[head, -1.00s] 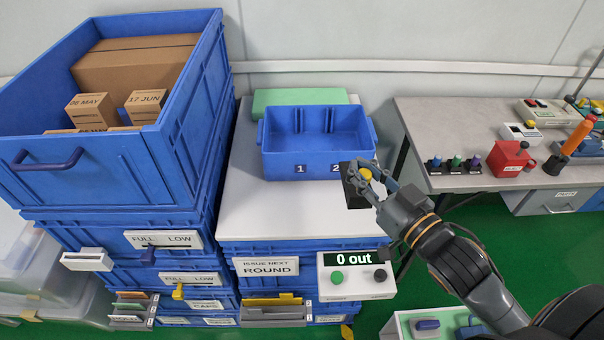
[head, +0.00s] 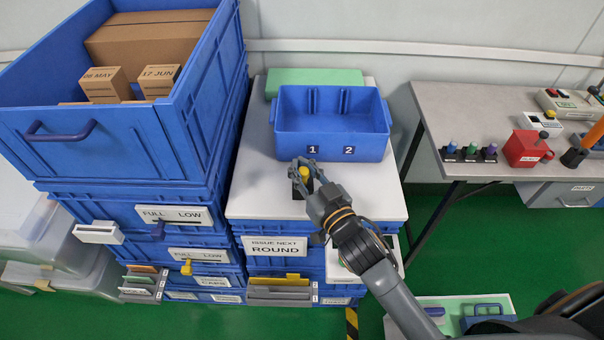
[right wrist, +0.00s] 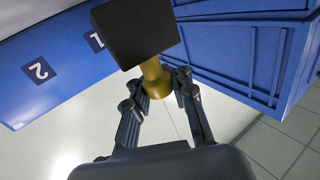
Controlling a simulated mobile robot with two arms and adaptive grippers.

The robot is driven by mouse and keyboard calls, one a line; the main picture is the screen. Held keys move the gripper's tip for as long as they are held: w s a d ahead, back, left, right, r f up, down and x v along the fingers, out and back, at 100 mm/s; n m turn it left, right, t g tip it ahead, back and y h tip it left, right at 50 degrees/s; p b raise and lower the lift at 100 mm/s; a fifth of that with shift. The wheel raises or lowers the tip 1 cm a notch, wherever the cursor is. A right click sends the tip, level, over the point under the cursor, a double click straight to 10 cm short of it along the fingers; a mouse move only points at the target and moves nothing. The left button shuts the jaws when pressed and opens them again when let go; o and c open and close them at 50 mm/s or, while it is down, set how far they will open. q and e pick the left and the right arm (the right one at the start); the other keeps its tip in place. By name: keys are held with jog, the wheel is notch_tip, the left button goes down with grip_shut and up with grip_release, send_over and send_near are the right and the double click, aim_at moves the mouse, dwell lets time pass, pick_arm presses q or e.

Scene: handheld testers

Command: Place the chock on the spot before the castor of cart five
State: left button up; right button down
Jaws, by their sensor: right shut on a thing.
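My right gripper (head: 305,172) is shut on the yellow handle of a black block (head: 298,190), just in front of a blue bin marked 1 and 2 (head: 330,128). I cannot tell whether this block is the chock. In the right wrist view the black block (right wrist: 135,30) is a flat plate on the yellow stem, with the fingers on both sides of the stem. In the head view it is over the white top (head: 255,200); I cannot tell whether it touches. No cart, castor or marked spot can be made out. My left gripper is not in view.
Stacked blue crates (head: 100,150) stand at the left, the top one holding cardboard boxes. A grey bench (head: 440,110) at the right carries small devices and a red box (head: 527,148). The white top is bare around the gripper. The floor is green.

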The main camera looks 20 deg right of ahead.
jog(key=shift+f, duration=1.05)
jog(key=shift+f, duration=0.15)
jog(key=c, duration=1.1)
grip_release()
